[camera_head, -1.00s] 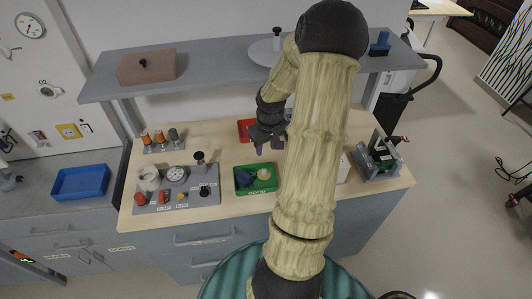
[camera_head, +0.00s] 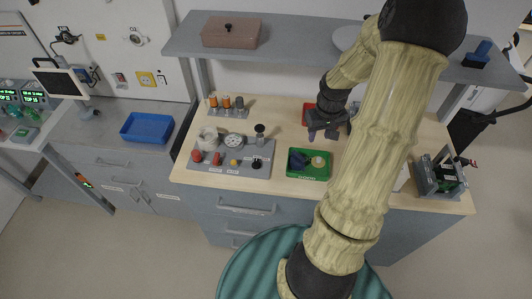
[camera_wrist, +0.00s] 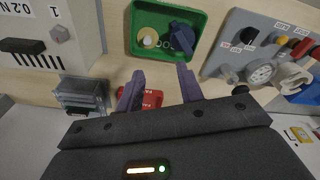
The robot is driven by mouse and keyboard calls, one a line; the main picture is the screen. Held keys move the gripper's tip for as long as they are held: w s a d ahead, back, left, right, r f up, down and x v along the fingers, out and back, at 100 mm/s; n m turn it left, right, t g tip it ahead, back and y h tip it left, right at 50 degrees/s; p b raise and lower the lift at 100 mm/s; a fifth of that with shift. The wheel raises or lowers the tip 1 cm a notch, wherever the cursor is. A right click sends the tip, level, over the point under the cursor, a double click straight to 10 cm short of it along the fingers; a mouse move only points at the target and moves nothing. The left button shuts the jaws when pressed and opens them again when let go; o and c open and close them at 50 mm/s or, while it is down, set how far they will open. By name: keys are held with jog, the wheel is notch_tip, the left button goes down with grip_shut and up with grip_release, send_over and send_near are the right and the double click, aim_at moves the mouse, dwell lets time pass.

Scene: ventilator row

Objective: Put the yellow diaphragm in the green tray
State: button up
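The green tray (camera_head: 308,177) is on the workbench, in front of my gripper (camera_head: 323,134). The yellow diaphragm (camera_head: 318,162), a pale yellow disc, lies in its right half, beside a dark blue part (camera_head: 298,160). In the wrist view the green tray (camera_wrist: 135,47) is at the top middle, with the yellow diaphragm (camera_wrist: 148,37) on its left and the blue part (camera_wrist: 183,37) on its right. My gripper (camera_wrist: 158,75) is open, its two fingers apart with nothing between them. It is above the bench, behind the green tray and apart from it.
A red tray (camera_head: 307,112) is behind my gripper, partly hidden. A grey panel (camera_head: 230,171) with knobs and a gauge is left of the green tray. A grey shelf (camera_head: 300,47) overhangs the bench's back. A device with a green board (camera_head: 440,178) stands at the right.

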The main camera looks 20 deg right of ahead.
jog(key=s+a+r, duration=0.2)
jog(key=a, duration=0.5)
jog(key=s+a+r+n, duration=0.1)
jog(key=s+a+r, duration=0.1)
jog(key=a, duration=0.6)
jog(key=s+a+r+t, duration=0.1)
jog(key=a+r, duration=0.3)
jog(key=a, duration=0.4)
jog(key=shift+s+a+r+n, duration=0.15)
jog(key=shift+s+a+n, duration=0.2)
jog(key=shift+s, duration=0.55)
